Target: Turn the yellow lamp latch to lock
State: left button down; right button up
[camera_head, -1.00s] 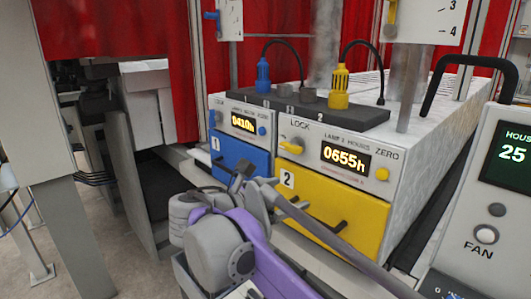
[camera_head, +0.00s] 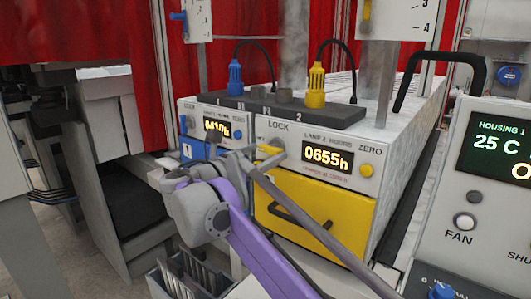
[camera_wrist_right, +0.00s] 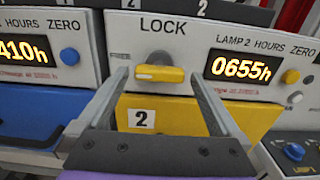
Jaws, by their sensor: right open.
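The yellow lamp latch (camera_wrist_right: 160,73) lies horizontally on the grey front panel of lamp unit 2, below the word LOCK, with FREE printed to its left. In the head view the latch (camera_head: 268,150) shows partly behind my right gripper (camera_head: 248,160). In the right wrist view my right gripper (camera_wrist_right: 160,84) is open, with one finger on each side of the latch; I see no finger touching it, and the depth gap cannot be told. My left gripper is not in view.
The yellow drawer (camera_head: 318,210) with a black handle sits under the panel. The blue lamp 1 unit (camera_wrist_right: 35,115) is at left. A yellow ZERO button (camera_head: 366,170) is to the right. The fan controller (camera_head: 485,180) stands at far right.

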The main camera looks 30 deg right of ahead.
jog(key=shift+w+d, duration=0.3)
jog(key=shift+d, duration=0.3)
jog(key=c, duration=1.2)
